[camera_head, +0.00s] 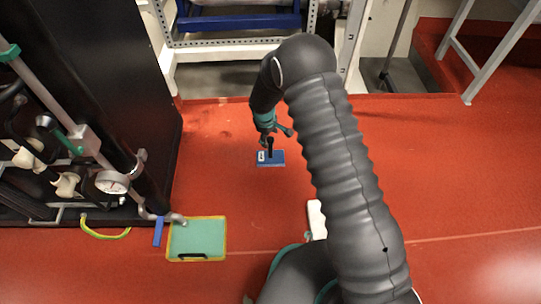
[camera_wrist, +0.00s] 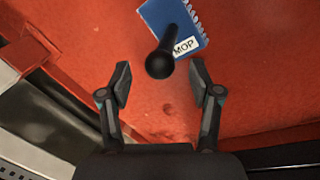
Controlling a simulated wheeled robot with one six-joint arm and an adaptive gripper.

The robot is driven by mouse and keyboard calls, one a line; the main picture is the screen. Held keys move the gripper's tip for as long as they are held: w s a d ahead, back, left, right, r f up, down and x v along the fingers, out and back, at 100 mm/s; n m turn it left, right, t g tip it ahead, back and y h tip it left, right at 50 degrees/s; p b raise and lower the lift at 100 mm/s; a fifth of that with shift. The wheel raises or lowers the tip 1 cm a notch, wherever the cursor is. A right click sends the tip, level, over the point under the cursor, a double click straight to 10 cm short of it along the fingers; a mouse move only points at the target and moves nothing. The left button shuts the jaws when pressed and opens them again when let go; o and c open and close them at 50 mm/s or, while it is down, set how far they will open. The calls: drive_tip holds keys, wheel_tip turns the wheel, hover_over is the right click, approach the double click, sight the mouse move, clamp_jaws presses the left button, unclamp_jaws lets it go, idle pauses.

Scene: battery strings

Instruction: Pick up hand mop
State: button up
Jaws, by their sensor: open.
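The hand mop (camera_head: 271,158) lies on the red floor in the head view. It has a blue base, a white label and an upright black handle. In the wrist view the mop (camera_wrist: 189,22) is at the top, with "MOP" readable on its label and the round handle end facing the camera. My gripper (camera_head: 278,132) is just above and beyond the mop in the head view. In the wrist view my gripper (camera_wrist: 160,82) is open and empty. The handle end shows just ahead of the gap between the fingertips; I cannot tell the exact height between them.
A green tray with a yellow rim (camera_head: 222,254) lies at the lower left beside a dark cabinet with pipes and a gauge (camera_head: 112,182). A metal rack (camera_head: 200,43) stands behind. A white object (camera_head: 316,218) is partly hidden by my arm. Red floor around the mop is clear.

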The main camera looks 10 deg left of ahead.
drive_tip(key=f, duration=0.2)
drive_tip(key=shift+w+d+f, duration=0.1)
drive_tip(key=shift+w+f, duration=0.15)
drive_tip(key=shift+f, duration=0.15)
clamp_jaws()
drive_tip(key=shift+r, duration=0.15)
wheel_tip(320, 180, up, 4)
drive_tip(key=shift+r+p, duration=0.1)
drive_tip(key=shift+p, duration=0.25)
drive_tip(key=s+d+r, duration=0.1)
drive_tip(key=d+r, duration=0.2)
drive_tip(key=d, duration=0.2)
drive_tip(key=s+d+r+p, duration=0.1)
drive_tip(key=s+d+r, duration=0.1)
drive_tip(key=d, duration=0.4)
drive_tip(key=shift+s+d+r, duration=0.15)
drive_tip(key=shift+r, duration=0.65)
